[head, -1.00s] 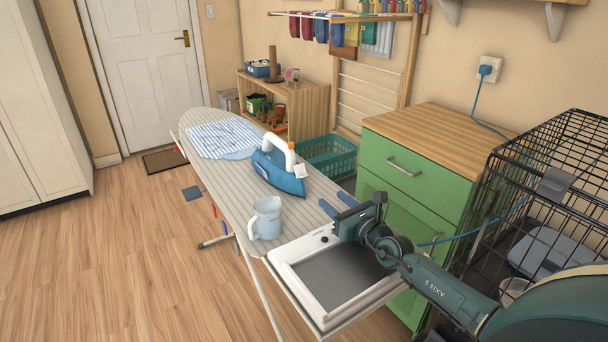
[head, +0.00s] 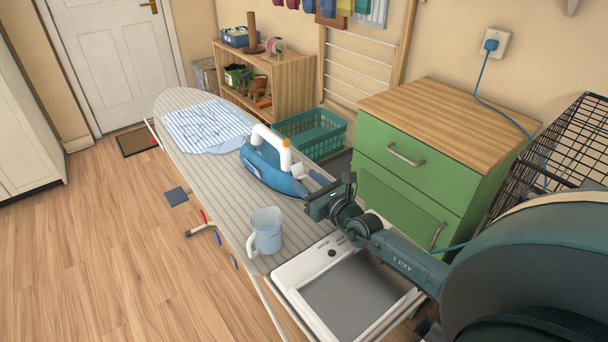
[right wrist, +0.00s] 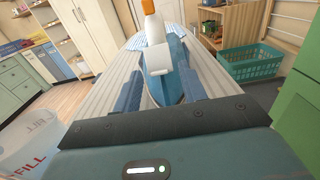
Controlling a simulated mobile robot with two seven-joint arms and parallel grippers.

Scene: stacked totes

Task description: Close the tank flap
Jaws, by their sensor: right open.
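The blue iron (head: 266,168) with a white handle (head: 272,141) rests on the striped ironing board (head: 190,165). In the right wrist view the iron (right wrist: 176,58) lies straight ahead. A small pale flap (right wrist: 158,58) stands out at its near end, below the handle; I take it for the tank flap, and it looks raised. My right gripper (head: 319,182) is open at the iron's near end. Its blue fingers (right wrist: 160,88) are spread on either side of the iron's end, with nothing held. Contact cannot be told. My left gripper is not in view.
A clear measuring jug (head: 265,232) stands on the board, left of my right gripper. A white-framed grey rest (head: 345,290) lies under my right arm. A green cabinet (head: 410,180), teal basket (head: 318,130) and black wire cage (head: 570,145) stand to the right.

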